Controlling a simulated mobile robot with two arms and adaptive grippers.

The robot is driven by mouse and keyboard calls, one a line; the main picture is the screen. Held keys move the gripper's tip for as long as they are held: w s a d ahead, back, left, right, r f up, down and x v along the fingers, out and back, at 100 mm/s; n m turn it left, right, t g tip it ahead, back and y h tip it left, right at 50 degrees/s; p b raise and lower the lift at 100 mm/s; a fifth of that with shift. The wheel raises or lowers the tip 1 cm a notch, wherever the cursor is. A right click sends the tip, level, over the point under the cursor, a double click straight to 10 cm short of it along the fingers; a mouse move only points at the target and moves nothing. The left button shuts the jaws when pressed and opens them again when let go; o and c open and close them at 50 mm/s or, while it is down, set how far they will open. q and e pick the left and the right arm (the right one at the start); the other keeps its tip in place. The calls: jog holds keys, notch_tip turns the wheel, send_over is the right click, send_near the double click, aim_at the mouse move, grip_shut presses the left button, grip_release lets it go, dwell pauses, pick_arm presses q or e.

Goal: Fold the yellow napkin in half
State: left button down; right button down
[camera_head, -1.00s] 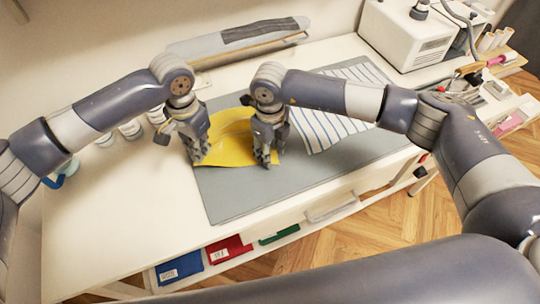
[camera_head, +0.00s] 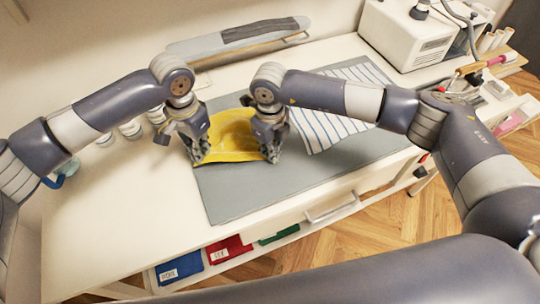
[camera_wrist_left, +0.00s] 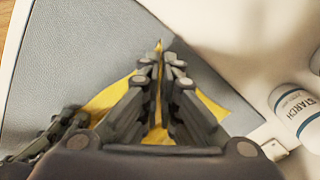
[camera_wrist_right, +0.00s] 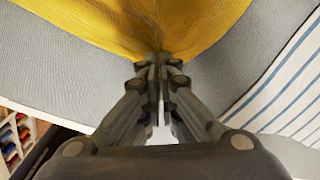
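The yellow napkin (camera_head: 234,135) is above the grey mat (camera_head: 300,168), stretched between my two grippers, its middle sagging and its front edge curved. My left gripper (camera_head: 198,160) is at its left end. In the left wrist view the fingers (camera_wrist_left: 160,62) are closed together with a yellow tip (camera_wrist_left: 158,47) of cloth between them. My right gripper (camera_head: 272,158) is at its right end. In the right wrist view the fingers (camera_wrist_right: 160,60) are pressed together at the napkin's gathered edge (camera_wrist_right: 150,25). The napkin's far part is partly hidden behind the grippers.
A blue-striped cloth (camera_head: 335,110) lies right of the napkin, partly on the mat. White bottles (camera_head: 131,129) stand left of my left gripper. An ironing board (camera_head: 240,38) is at the back and a white machine (camera_head: 405,32) at the back right. The table's front left is clear.

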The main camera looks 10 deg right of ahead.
jog(key=shift+r, duration=0.1)
dwell(0.7)
notch_tip(320, 180, up, 5)
jog(key=shift+f, duration=0.1)
dwell(0.4)
